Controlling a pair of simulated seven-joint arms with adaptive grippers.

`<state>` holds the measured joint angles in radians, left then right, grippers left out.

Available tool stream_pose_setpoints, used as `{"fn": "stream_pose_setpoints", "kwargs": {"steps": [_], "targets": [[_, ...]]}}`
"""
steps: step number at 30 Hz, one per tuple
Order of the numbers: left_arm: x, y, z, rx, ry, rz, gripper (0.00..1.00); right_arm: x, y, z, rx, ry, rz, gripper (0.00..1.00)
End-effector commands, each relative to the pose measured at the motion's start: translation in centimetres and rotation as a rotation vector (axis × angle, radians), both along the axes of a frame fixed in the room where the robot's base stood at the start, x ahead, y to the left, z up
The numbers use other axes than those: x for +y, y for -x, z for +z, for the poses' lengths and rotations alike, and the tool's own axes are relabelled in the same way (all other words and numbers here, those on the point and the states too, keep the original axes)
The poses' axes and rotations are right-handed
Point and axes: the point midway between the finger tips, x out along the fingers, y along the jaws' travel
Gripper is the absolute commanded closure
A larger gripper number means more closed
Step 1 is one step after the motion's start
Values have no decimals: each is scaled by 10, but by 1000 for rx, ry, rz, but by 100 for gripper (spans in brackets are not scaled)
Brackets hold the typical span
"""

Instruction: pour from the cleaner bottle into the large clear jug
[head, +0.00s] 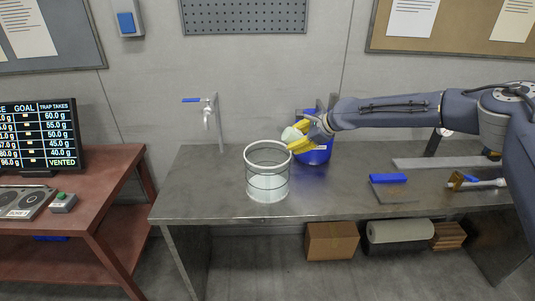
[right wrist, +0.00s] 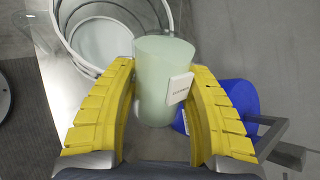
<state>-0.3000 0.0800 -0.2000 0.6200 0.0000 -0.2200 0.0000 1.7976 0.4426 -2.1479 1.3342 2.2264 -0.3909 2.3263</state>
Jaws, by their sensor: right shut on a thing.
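The pale green cleaner bottle (head: 291,134) is between the yellow fingers of my right gripper (head: 300,137), which is shut on it. In the right wrist view the bottle (right wrist: 163,85) shows a small white label, and the right gripper's fingers (right wrist: 163,110) lie on either side of it. The large clear jug (head: 268,187) stands upright on the metal bench. The bottle is above and just right of the jug's rim in the head view. The jug also shows behind the bottle in the right wrist view (right wrist: 62,22). I cannot tell whether anything flows. My left gripper is out of view.
A blue container (head: 316,156) stands behind my right gripper. A tap (head: 210,115) rises behind the jug. A blue block (head: 388,178) and a brush (head: 475,183) lie to the right on the metal bench (head: 220,190). A red table with a screen (head: 38,135) stands left.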

Motion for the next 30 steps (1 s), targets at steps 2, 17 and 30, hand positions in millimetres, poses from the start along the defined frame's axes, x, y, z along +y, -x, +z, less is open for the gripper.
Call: {"fn": "stream_pose_setpoints", "kwargs": {"steps": [2,17,30], "targets": [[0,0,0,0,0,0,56,0,0,0,-2,6,0,89],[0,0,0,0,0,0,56,-2,0,-1,-8,55,1,89],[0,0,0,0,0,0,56,-3,-1,-2,-15,102,0,89]]}}
